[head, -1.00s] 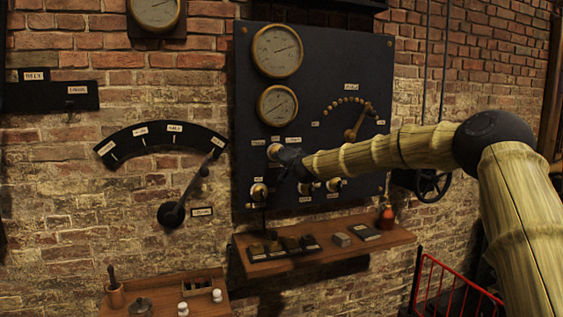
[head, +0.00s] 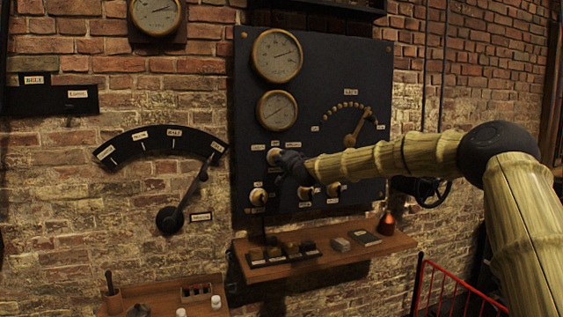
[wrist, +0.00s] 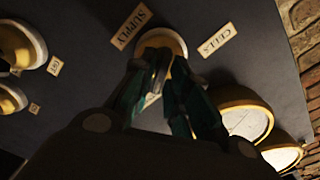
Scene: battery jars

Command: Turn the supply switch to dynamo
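The supply switch (wrist: 160,40) is a round brass-rimmed switch on the dark panel (head: 340,70). In the wrist view it lies at the top middle, between the SUPPLY label (wrist: 131,27) and the CELLS label (wrist: 217,40). In the head view the switch (head: 273,155) shows just left of my gripper (head: 287,162). In the wrist view my gripper's fingers (wrist: 167,62) converge with their tips close together at the switch's middle, apparently shut on its handle. The fingers hide most of the handle, so its exact pointing is unclear. No dynamo label is readable.
Other switches (head: 258,196) sit below on the panel, close to my gripper. Two gauges (head: 277,55) are above, and a brass contact arm (head: 355,130) is to the right. A wooden shelf (head: 325,259) with small items juts out below. A wall lever (head: 185,200) stands left.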

